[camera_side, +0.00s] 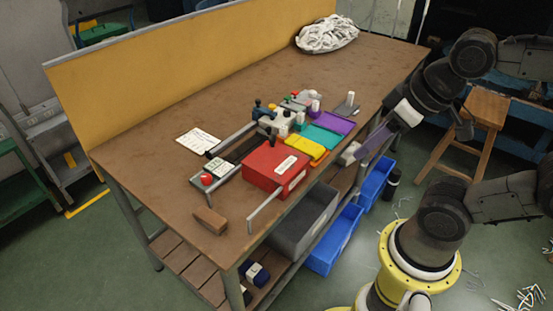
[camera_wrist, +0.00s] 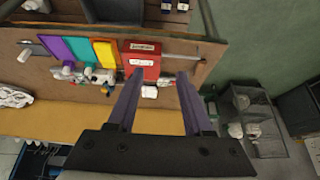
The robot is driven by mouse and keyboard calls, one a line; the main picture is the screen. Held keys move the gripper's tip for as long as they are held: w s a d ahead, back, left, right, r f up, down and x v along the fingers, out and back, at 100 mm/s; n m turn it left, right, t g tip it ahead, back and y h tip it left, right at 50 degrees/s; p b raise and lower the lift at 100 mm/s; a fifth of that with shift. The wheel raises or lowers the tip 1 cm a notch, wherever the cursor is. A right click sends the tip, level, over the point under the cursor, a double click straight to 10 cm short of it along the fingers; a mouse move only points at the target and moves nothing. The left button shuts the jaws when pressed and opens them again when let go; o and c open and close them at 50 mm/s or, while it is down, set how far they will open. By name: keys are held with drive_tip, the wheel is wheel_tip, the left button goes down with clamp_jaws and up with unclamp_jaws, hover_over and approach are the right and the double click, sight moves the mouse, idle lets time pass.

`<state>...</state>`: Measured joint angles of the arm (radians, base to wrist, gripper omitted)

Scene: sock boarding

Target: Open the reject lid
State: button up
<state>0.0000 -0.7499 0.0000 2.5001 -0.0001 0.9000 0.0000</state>
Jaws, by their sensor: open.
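The red box (camera_side: 268,172) stands near the front edge of the workbench, with a flat red top and white labels whose text is too small to read. Its top looks closed, and I take it to be the reject bin with its lid. In the wrist view the red box (camera_wrist: 140,66) lies beyond my fingertips, near the left one. My gripper (camera_wrist: 160,76) is open with nothing between its purple fingers. In the side view my gripper (camera_side: 360,158) hangs off the front edge, right of the red box and apart from it.
A grey bar (camera_side: 264,204) stands out in front of the red box. Yellow (camera_side: 304,148), teal (camera_side: 320,137) and purple (camera_side: 335,123) trays lie beside it. A brown block (camera_side: 210,220) and a red-button box (camera_side: 207,179) sit left. A white cloth pile (camera_side: 326,34) lies far back.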

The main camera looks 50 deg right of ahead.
drive_tip(key=shift+o, duration=0.2)
drive_tip(key=shift+r+n, duration=0.25)
drive_tip(key=shift+n, duration=0.05)
drive_tip(key=w+r+n, duration=0.2)
drive_tip(key=w+r, duration=0.5)
drive_tip(key=g, duration=0.6)
hover_over(273, 138)
wheel_tip(273, 138, down, 13)
wheel_tip(273, 138, down, 12)
drive_tip(key=shift+a+f, duration=0.1)
drive_tip(key=shift+f, duration=0.15)
drive_tip(key=shift+c, duration=0.2)
